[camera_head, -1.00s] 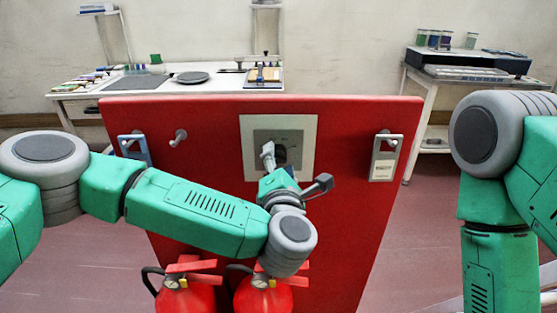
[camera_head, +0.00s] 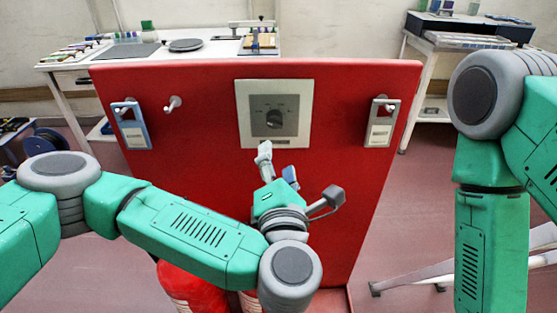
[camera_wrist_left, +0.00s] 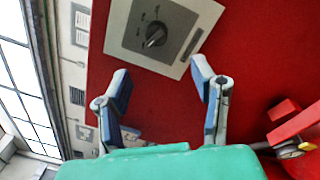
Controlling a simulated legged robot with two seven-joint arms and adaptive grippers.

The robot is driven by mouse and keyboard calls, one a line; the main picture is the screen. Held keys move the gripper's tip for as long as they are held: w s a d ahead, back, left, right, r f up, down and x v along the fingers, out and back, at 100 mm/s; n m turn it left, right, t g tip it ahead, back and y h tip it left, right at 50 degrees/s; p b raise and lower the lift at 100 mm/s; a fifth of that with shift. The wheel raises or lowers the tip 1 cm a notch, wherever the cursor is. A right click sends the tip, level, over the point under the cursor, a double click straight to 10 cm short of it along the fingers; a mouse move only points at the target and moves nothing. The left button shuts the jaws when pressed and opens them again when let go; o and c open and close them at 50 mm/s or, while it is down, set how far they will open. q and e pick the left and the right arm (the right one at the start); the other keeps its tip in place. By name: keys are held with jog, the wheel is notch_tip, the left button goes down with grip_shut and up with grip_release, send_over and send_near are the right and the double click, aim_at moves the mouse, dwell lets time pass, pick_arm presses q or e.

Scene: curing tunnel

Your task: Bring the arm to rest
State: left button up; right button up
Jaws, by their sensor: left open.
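My left arm comes in from the left in the head view and ends at my left gripper (camera_head: 277,168), which is in front of the red panel (camera_head: 210,105). The left gripper is open and empty, just below the plate with the dark rotary knob (camera_head: 275,119). In the left wrist view the two blue-padded fingers (camera_wrist_left: 163,92) are spread apart, and the knob (camera_wrist_left: 156,35) shows beyond them, clear of the fingers. My right arm hangs at the right of the head view; its gripper is out of the picture.
A blue tag (camera_head: 131,127) and a grey tag (camera_head: 381,125) hang on the panel's hooks. Red fire extinguishers (camera_head: 190,287) stand below, partly hidden by my left arm. A white bench (camera_head: 215,48) is behind the panel. Open floor lies right of the panel.

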pick_arm(q)
jog(key=s+d+f+m+g+h, duration=0.3)
jog(key=s+f+m+h, duration=0.2)
jog(key=f+m, duration=0.2)
jog(key=s+d+f+m+g+h, duration=0.25)
jog(key=s+f+m+h, duration=0.2)
jog(key=f+m, duration=0.25)
jog(key=s+a+f+m+g, duration=0.5)
jog(key=s+a+f+m, duration=0.15)
jog(key=f, duration=0.35)
jog(key=s+a+f+m+g+y, duration=0.2)
jog(key=s+a, duration=0.1)
jog(key=a, duration=0.6)
jog(key=s+a+f+m+g+y, duration=0.1)
jog(key=s+a+f+g+y, duration=0.1)
jog(key=a, duration=0.7)
jog(key=s+a+f+m+g+y, duration=0.2)
jog(key=s+a, duration=0.4)
jog(key=a, duration=0.3)
jog(key=shift+a+f+m+g+y, duration=0.35)
jog(key=shift+g+y, duration=0.3)
jog(key=shift+y, duration=0.6)
jog(key=shift+d, duration=0.1)
